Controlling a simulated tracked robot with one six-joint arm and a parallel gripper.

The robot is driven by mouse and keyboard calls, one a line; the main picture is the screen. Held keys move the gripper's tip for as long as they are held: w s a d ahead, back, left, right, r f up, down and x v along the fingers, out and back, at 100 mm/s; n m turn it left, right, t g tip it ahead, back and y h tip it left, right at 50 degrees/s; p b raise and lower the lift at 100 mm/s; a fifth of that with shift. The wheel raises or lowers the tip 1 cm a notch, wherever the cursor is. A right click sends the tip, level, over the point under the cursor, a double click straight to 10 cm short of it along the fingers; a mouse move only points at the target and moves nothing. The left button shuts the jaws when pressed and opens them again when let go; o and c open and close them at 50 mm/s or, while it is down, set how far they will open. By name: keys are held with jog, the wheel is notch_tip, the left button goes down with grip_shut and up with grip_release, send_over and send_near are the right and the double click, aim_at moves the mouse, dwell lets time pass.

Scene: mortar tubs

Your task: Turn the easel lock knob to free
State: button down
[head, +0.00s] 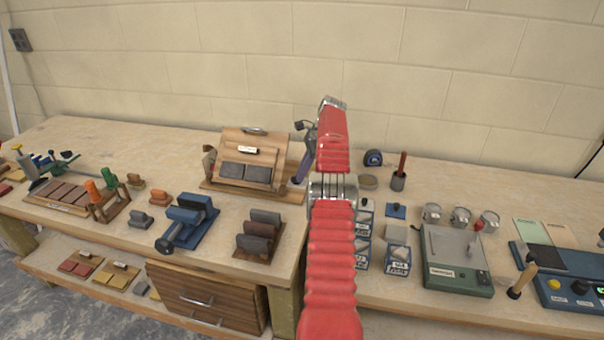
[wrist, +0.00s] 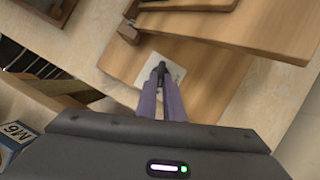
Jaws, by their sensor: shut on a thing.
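The wooden easel (head: 232,139) stands on the bench left of my arm, with a small white label and two dark tiles on its sloped board. My gripper (head: 297,182) reaches down at the right end of the easel's base. In the wrist view its purple fingers (wrist: 161,78) are shut on a small dark knob (wrist: 161,66) above a pale plate (wrist: 178,73) on the wooden base (wrist: 205,75). The fingers hide most of the knob. Marks on the plate are too small to read, so I cannot tell the knob's setting.
A blue vice-like tool (head: 190,220) and a rack of dark blocks (head: 258,236) stand in front of the easel. Boxes (head: 398,262), tins and a green device (head: 455,262) are right of my arm. The wall (head: 400,80) is behind.

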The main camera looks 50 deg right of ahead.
jog(key=shift+d+r, duration=0.1)
jog(key=shift+r, duration=0.05)
jog(key=c, duration=1.9)
grip_release()
jog(key=shift+o, duration=0.7)
